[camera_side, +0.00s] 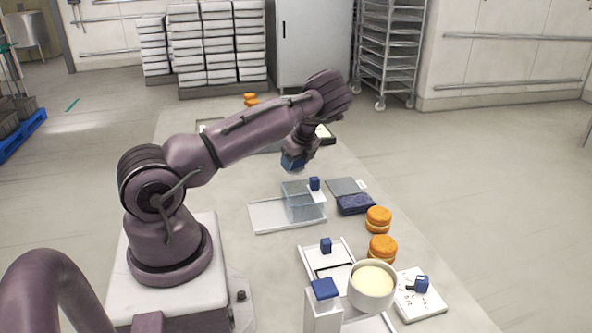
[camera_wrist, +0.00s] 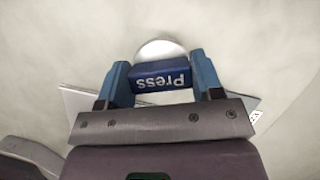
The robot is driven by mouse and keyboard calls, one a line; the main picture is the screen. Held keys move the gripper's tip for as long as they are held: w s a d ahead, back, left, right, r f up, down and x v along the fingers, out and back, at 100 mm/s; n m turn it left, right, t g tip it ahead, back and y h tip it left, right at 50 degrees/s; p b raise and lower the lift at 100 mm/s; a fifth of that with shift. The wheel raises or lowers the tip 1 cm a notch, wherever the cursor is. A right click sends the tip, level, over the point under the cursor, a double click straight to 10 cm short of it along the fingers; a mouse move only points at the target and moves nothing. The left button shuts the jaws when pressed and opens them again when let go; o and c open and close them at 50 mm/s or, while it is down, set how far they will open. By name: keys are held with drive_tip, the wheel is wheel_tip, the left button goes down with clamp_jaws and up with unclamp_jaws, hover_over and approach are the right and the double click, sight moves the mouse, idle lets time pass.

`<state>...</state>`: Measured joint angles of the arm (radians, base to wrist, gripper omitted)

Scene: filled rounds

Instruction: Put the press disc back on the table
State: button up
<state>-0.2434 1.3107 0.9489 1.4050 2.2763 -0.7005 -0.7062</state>
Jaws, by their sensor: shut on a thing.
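My gripper (camera_wrist: 160,72) is shut on the blue handle of the press disc (camera_wrist: 161,86), marked "Press". The handle sits between the two blue fingers in the wrist view. A pale round disc edge (camera_wrist: 160,47) shows just beyond the handle. In the side view my gripper (camera_side: 293,161) hangs above the pale table (camera_side: 240,180), behind the clear box. The disc cannot be made out there. How high it is above the table is hard to tell.
A clear box with a blue knob (camera_side: 304,203) stands on a white tray (camera_side: 262,217). Bare table shows left of the tray.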

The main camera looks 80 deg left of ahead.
sight(297, 167)
drive_tip(key=shift+w+a+f, duration=0.1)
drive_tip(key=shift+a+f, duration=0.05)
drive_tip(key=shift+f, duration=1.6)
drive_tip(key=shift+f, duration=0.1)
drive_tip(key=o, duration=0.8)
drive_tip(key=shift+o, duration=0.2)
